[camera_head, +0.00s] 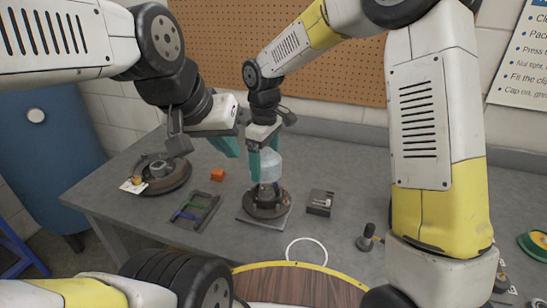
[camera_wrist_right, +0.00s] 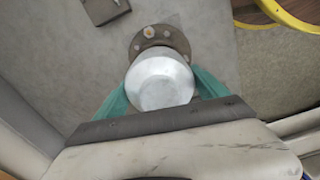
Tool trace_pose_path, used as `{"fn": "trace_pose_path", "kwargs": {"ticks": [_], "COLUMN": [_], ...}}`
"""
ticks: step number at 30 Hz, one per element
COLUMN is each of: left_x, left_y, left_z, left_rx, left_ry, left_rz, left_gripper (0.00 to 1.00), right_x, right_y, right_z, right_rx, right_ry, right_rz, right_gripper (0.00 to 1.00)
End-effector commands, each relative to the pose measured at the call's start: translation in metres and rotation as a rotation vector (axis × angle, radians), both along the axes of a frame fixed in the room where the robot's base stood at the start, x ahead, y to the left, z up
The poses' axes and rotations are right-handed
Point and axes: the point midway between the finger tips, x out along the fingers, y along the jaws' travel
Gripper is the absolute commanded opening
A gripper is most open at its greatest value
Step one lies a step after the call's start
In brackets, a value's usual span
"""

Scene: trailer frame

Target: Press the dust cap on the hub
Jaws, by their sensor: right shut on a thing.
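The dust cap (camera_head: 264,167) is a pale, silvery dome held upright over the middle of the hub (camera_head: 266,207). My right gripper (camera_head: 265,160) is shut on it, with a teal finger on each side. In the right wrist view, the cap (camera_wrist_right: 160,80) sits between the teal fingers and hides the hub's centre. The hub flange (camera_wrist_right: 151,34) and its studs show beyond it. I cannot tell whether the cap's lower edge touches the hub. My left gripper (camera_head: 228,147) hangs to the left of the cap, apart from it; its finger gap is not clear.
A second hub or drum (camera_head: 166,180) with a card stands at the bench's left. A white ring (camera_head: 306,240) and black-knobbed tool (camera_head: 366,240) lie in front.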

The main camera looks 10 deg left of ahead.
Motion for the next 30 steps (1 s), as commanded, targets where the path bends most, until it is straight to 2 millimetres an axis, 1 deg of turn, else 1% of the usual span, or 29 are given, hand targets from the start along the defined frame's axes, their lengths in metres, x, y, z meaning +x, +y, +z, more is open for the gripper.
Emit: {"fn": "trace_pose_path", "kwargs": {"ticks": [15,22,30], "left_x": [0.000,0.000,0.000], "left_y": [0.000,0.000,0.000], "left_z": [0.000,0.000,0.000], "left_rx": [0.000,0.000,0.000], "left_ry": [0.000,0.000,0.000], "left_rz": [0.000,0.000,0.000], "left_gripper": [0.00,0.00,0.00], "right_x": [-0.001,-0.001,0.000], "right_y": [-0.001,-0.001,0.000], "right_z": [-0.048,-0.058,-0.060], "right_rx": [-0.002,-0.001,-0.001], "right_ry": [0.002,0.000,0.000], "right_rz": [0.000,-0.001,0.000], "right_gripper": [0.40,0.40,0.40]}}
